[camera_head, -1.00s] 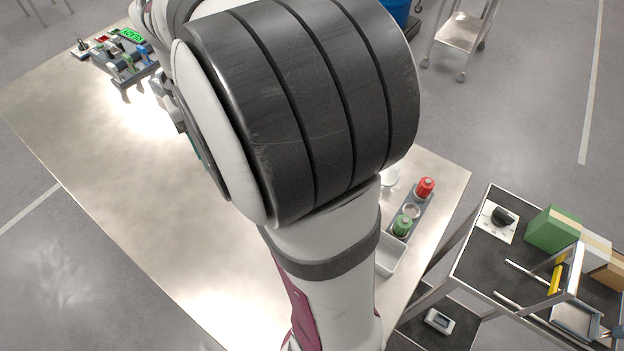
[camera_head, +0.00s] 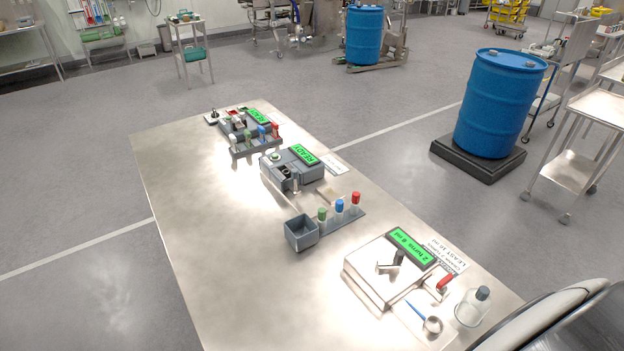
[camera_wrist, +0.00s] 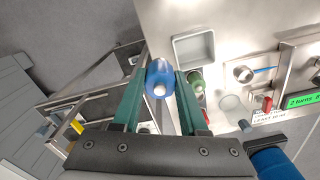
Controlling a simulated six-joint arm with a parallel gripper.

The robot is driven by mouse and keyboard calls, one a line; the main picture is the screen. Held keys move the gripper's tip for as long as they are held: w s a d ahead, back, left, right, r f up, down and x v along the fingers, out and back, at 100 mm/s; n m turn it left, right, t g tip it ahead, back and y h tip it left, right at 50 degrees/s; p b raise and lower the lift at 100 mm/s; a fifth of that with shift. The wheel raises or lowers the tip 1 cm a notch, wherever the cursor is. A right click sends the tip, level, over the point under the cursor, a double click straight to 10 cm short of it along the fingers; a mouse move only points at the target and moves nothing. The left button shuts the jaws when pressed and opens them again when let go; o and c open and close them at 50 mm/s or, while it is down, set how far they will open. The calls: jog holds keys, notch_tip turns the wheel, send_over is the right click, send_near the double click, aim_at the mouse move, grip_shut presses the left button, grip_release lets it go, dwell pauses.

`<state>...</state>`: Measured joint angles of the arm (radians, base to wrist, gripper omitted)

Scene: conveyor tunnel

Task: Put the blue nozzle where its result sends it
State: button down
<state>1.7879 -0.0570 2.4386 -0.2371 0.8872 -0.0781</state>
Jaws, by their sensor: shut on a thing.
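My gripper (camera_wrist: 160,92) shows only in the wrist view. It is shut on the blue nozzle (camera_wrist: 160,76), whose pale tip points at the camera. Below it are a pale open tray (camera_wrist: 195,48) and a green nozzle (camera_wrist: 196,80) beside the right finger. In the head view a metal device (camera_head: 372,277) has a green display (camera_head: 411,249) reading "2 turns 8 ml". A label (camera_head: 446,258) next to it reads "LEAST 10 ml"; its smaller print is unclear. The display also shows, cut off, in the wrist view (camera_wrist: 304,100).
On the table in the head view are a grey bin (camera_head: 301,233), a rack (camera_head: 341,219) with green, blue and red pieces, a box whose display reads READY (camera_head: 305,154), and a far rack of coloured pieces (camera_head: 257,145). A clear bottle (camera_head: 472,309) stands near the right edge.

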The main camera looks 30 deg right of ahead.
jog(key=s+a+f+m, duration=0.2)
jog(key=s+a+m, duration=0.1)
jog(key=shift+n, duration=0.3)
jog(key=w+d+f, duration=0.1)
jog(key=w+f, duration=0.1)
jog(key=w, duration=0.1)
jog(key=w+d+f, duration=0.2)
jog(key=w, duration=0.1)
jog(key=w+d+f, duration=0.2)
jog(key=w, duration=0.1)
jog(key=shift+w, duration=0.25)
jog(key=shift+w+d+f, duration=0.1)
jog(key=shift+w+f, duration=0.05)
jog(key=shift+f, duration=0.95)
jog(key=shift+w+d+f, duration=0.1)
jog(key=shift+f, duration=0.95)
jog(key=shift+f, duration=0.1)
jog(key=c, duration=0.7)
grip_release()
notch_tip(320, 180, up, 12)
jog(key=shift+a+r, duration=0.1)
jog(key=shift+r, duration=0.05)
